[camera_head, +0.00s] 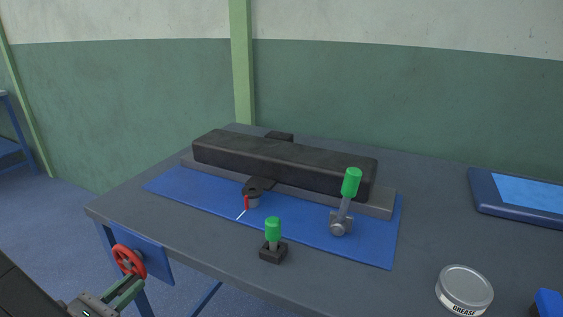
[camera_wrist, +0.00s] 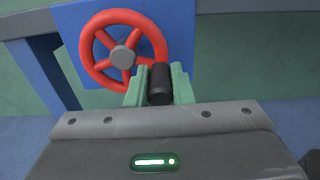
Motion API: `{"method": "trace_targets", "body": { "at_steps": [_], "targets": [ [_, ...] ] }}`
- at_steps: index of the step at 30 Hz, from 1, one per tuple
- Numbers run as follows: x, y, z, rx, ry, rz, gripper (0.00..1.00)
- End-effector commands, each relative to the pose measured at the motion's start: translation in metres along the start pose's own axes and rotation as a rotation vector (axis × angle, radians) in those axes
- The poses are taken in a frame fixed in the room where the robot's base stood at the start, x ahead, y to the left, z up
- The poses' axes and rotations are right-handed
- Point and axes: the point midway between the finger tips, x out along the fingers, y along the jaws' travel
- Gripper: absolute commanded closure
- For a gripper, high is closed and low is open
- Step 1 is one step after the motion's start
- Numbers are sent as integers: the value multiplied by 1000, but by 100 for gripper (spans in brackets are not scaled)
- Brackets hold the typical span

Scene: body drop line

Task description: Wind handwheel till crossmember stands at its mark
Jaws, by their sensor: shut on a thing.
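The red handwheel (camera_head: 128,261) is mounted on a blue plate at the table's left front edge; it also shows in the wrist view (camera_wrist: 102,73), with spokes and a grey hub. My gripper (camera_wrist: 160,88) is shut on the wheel's black knob (camera_wrist: 160,76), at the lower right of the rim. My gripper also shows in the head view (camera_head: 131,288), below the wheel. The dark crossmember (camera_head: 285,162) lies along a grey base on the table. A red pointer (camera_head: 246,202) hangs at its front, close to a white mark line (camera_head: 241,214); I cannot tell if they align exactly.
A blue mat (camera_head: 188,191) lies under the crossmember. A green-knobbed lever (camera_head: 351,184) and a short green-topped handle (camera_head: 273,230) stand in front. A grease tin (camera_head: 464,289), a blue tray (camera_head: 520,194) and a blue object (camera_head: 548,304) are at the right.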

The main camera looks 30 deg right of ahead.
Motion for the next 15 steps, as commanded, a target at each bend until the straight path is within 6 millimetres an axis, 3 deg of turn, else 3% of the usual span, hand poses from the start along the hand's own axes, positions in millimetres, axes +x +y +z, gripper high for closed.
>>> {"method": "trace_targets", "body": {
  "at_steps": [7, 15],
  "targets": [
    [-1, 1, 26, 6, 0, 6, 100],
    [-1, 1, 25, 4, 1, 6, 100]
  ]
}}
